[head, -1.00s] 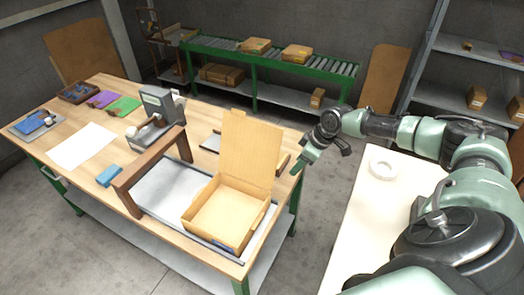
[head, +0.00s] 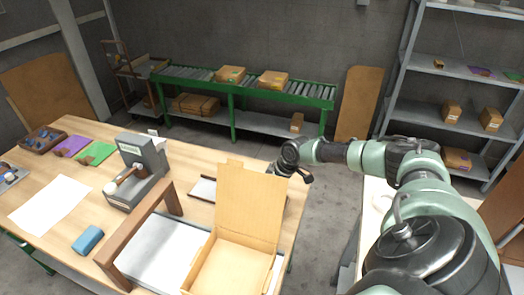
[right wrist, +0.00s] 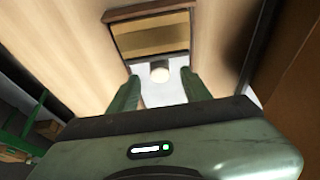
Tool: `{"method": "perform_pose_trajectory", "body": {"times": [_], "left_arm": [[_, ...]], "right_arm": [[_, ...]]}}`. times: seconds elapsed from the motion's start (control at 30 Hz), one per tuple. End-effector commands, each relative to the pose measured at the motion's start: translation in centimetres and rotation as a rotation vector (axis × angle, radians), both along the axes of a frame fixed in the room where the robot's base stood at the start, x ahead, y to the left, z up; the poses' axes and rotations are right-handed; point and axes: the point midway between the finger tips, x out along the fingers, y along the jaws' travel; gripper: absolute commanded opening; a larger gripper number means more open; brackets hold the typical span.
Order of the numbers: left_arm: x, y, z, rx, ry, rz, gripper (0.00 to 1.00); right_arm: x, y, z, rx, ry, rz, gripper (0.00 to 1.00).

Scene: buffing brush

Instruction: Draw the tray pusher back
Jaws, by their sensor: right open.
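In the right wrist view a shallow wooden-rimmed tray (right wrist: 152,11) lies ahead. In the head view the tray (head: 203,189) is partly hidden behind the raised lid of the cardboard box (head: 247,205). My right gripper (head: 275,171) is just beyond the lid's right edge. My left gripper is out of view.
The open box stands on a grey plate (head: 160,250), close to my right gripper. A brown wooden frame (head: 135,240) spans that plate. A grey machine (head: 140,165), a blue block (head: 88,240) and white paper (head: 50,205) are further left on the bench.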

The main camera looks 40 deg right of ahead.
Motion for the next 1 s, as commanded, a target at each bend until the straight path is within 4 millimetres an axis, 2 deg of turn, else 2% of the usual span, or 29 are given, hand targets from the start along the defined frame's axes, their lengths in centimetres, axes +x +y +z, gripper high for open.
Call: {"method": "perform_pose_trajectory", "body": {"times": [0.1,0.23,0.43,0.57,0.6,0.77,1.0], "left_arm": [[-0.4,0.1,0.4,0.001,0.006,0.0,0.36],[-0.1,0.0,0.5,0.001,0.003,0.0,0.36],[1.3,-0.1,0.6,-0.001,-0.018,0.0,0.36],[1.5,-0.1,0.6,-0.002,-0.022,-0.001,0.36],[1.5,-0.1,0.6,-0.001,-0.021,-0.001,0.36],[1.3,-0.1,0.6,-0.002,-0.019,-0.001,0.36],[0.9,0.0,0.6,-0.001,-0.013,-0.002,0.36]], "right_arm": [[0.7,0.5,-1.6,0.003,0.0,-0.001,0.48],[1.0,0.6,-2.7,0.002,0.001,-0.001,0.48],[1.2,0.6,-3.2,0.0,0.0,0.0,0.48],[1.2,0.6,-3.2,0.0,0.0,0.0,0.48],[1.2,0.6,-3.2,0.0,0.0,0.0,0.46],[1.2,0.6,-3.2,0.0,0.0,0.0,0.01],[1.2,0.6,-3.2,0.0,0.0,0.0,0.0]]}}
